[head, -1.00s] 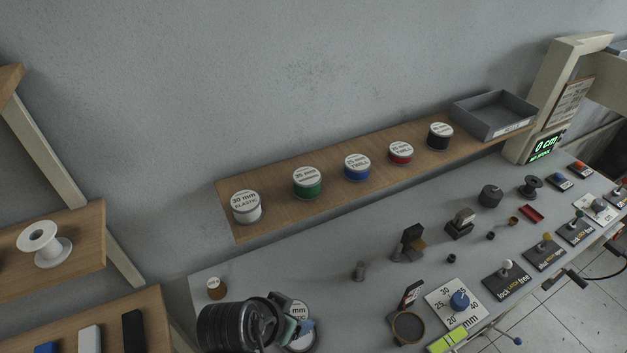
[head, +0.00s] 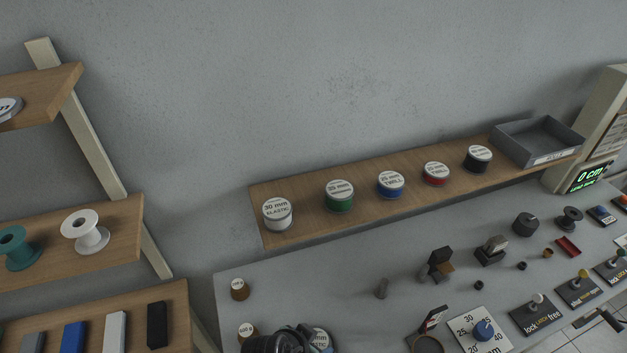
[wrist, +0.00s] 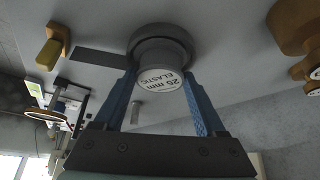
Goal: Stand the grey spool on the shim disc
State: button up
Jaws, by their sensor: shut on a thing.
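The grey spool (wrist: 160,79), with a white "25 mm ELASTIC" label on its end, is between the blue fingers of my gripper (wrist: 159,82) in the wrist view. The gripper is shut on it. A wider grey round piece, seemingly the shim disc (wrist: 160,33), shows directly behind the spool, against the bench. I cannot tell whether the two touch. In the head view the spool's pale label (head: 321,338) shows at the bottom edge, partly hidden by my dark wrist, and the disc is not clear there.
Brown-sided labelled pieces (head: 239,289) stand on the bench left of my gripper. A wooden shelf (head: 262,236) with several labelled rolls runs along the wall.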

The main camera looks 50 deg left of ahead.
jog(key=shift+w, duration=0.1)
jog(key=o, duration=1.5)
jog(key=shift+f, duration=0.1)
jog(key=shift+c, duration=0.2)
jog(key=shift+r, duration=0.4)
jog(key=v, duration=1.2)
jog(key=w+a+r+m+t+y, duration=0.1)
jog(key=w+r+t+y, duration=0.3)
jog(key=w+r, duration=1.1)
jog(key=w+d+r+t, duration=0.2)
jog(key=d+r+t, duration=0.1)
jog(key=r, duration=0.5)
jog(key=w+d+r+t, duration=0.2)
jog(key=w+r+t, duration=0.1)
jog(key=r, duration=0.6)
jog(key=d+r+m+t+h, duration=0.1)
jog(key=d+r+t, duration=0.25)
jog(key=r, duration=0.35)
jog(key=d+r+t, duration=0.2)
jog(key=d+r, duration=0.3)
jog(key=r, duration=0.2)
jog(key=s+d+r+t+h, duration=0.2)
jog(key=s+d+r+t, duration=0.1)
jog(key=r, duration=0.5)
jog(key=s+d+r+t+h, duration=0.2)
jog(key=s+d+r+t, duration=0.1)
jog(key=s+d+r, duration=0.2)
notch_tip(320, 180, up, 3)
jog(key=shift+s+d, duration=0.3)
jog(key=shift+d, duration=0.85)
